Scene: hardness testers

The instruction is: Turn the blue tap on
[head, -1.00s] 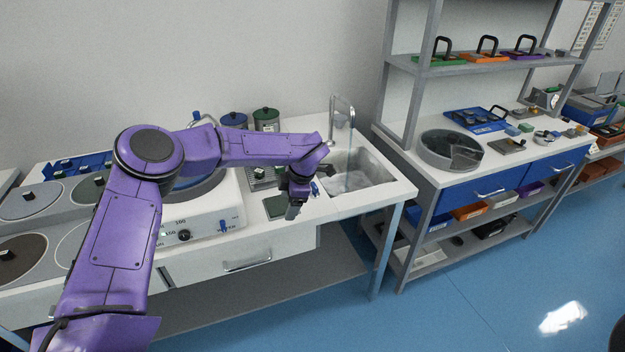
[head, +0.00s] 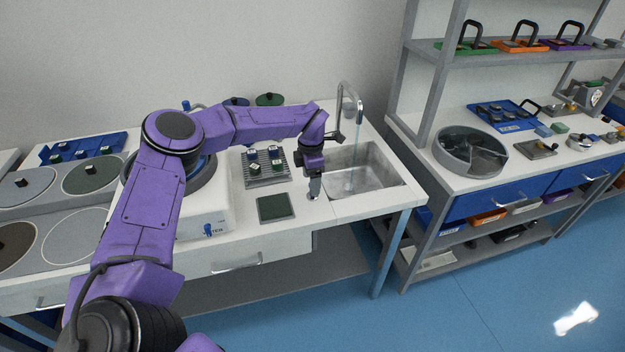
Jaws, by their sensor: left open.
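My left gripper (head: 314,190) points down at the counter beside the sink's left edge. Its jaws are open, and it looks empty. A small round metal base on the counter is right at its fingertips, and the gripper hides most of it; I cannot tell whether they touch. The curved metal faucet (head: 349,98) stands behind the sink (head: 384,174). A thin bluish stream shows below its spout. A small blue tap handle (head: 208,230) is on the front of the white machine (head: 190,224), left of the gripper. My right gripper is out of view.
A dark green plate (head: 275,207) lies left of the gripper. A grey rack (head: 268,180) with small samples is behind it. Lidded jars (head: 270,99) stand at the back. A shelf unit (head: 432,110) with a round grey tray (head: 470,151) is to the right of the sink.

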